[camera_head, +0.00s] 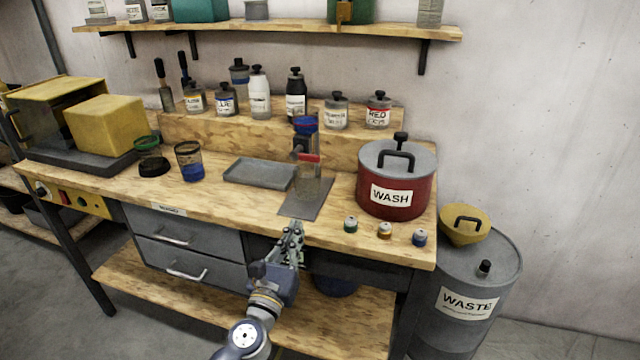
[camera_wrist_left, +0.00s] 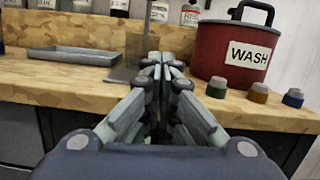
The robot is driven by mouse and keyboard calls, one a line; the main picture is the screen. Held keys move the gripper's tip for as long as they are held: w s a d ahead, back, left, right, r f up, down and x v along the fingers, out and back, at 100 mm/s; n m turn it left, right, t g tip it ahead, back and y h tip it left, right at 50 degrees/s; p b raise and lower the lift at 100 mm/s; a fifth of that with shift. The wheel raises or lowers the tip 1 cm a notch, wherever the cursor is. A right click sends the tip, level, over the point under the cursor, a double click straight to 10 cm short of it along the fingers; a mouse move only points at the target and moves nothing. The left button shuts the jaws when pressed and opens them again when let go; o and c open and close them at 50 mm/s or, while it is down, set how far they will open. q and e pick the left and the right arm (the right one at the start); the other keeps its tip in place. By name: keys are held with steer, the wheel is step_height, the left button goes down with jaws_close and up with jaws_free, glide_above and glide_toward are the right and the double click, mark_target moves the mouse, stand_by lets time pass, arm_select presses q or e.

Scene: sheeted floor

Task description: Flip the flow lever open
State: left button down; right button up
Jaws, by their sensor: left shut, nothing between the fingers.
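A small red lever (camera_head: 308,157) sits on the front of an upright grey stand, below a blue cup (camera_head: 305,125). I take it for the flow lever; it lies roughly level. The stand rises from a dark flat plate (camera_head: 302,208) on the wooden bench. My left gripper (camera_head: 296,225) is shut and empty at the bench's front edge, in front of the plate and apart from the lever. In the left wrist view its fingers (camera_wrist_left: 161,60) meet in the middle and hide part of the stand; the lever does not show there. My right gripper is not in view.
A red WASH pot (camera_head: 397,180) stands right of the stand, with three small capped jars (camera_head: 384,230) in front. A grey tray (camera_head: 260,173) lies left of it. Bottles (camera_head: 259,95) line the raised ledge behind. A WASTE drum (camera_head: 470,280) stands off the bench's right end.

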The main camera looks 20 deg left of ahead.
mark_target(307, 154)
arm_select(q)
steer(key=shift+s+d+r+m+t, duration=0.15)
steer(key=shift+r+m, duration=0.1)
steer(key=shift+r, duration=0.3)
steer(key=shift+w+d+r+m+t, duration=0.15)
steer(key=shift+r+m, duration=0.1)
steer(key=shift+r, duration=0.3)
steer(key=shift+a, duration=0.1)
steer(key=p+x, duration=0.1)
steer(key=x, duration=0.8)
steer(key=r+p, duration=0.3)
steer(key=r, duration=0.1)
steer(key=shift+w+r+p, duration=0.1)
steer(key=shift+w+p, duration=0.25)
steer(key=shift+w, duration=0.05)
steer(key=shift+d+r+n+y, duration=0.25)
steer(key=shift+n+y, duration=0.15)
steer(key=shift+n, duration=0.5)
